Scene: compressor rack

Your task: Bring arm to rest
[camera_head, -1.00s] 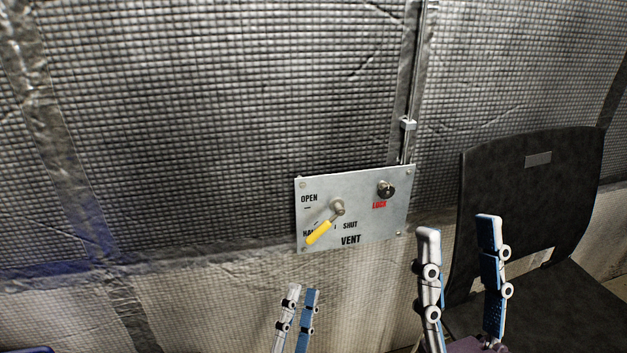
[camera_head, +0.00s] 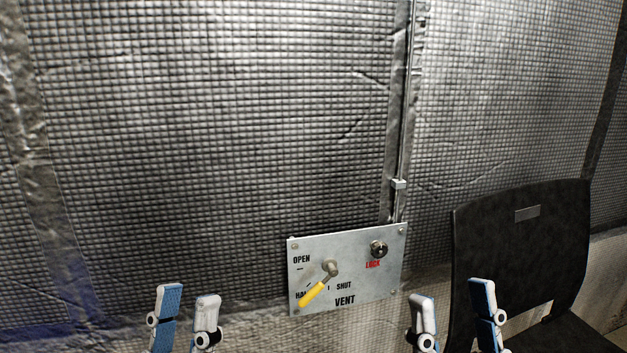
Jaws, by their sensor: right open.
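My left gripper (camera_head: 188,297) is at the bottom left of the head view, fingers pointing up, apart, with nothing between them. My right gripper (camera_head: 452,292) is at the bottom right, also upright, open and empty. Both are clear of the metal vent panel (camera_head: 376,283), which sits on the wall between them. The panel's yellow-handled lever (camera_head: 315,292) points down and left, its handle covering part of a label starting "HA". The rest of both arms is out of view.
A round lock (camera_head: 378,249) is at the panel's upper right, above red "LOCK" lettering. A black chair (camera_head: 525,245) stands at the right, partly behind my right gripper. The quilted wall (camera_head: 220,130) fills the background.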

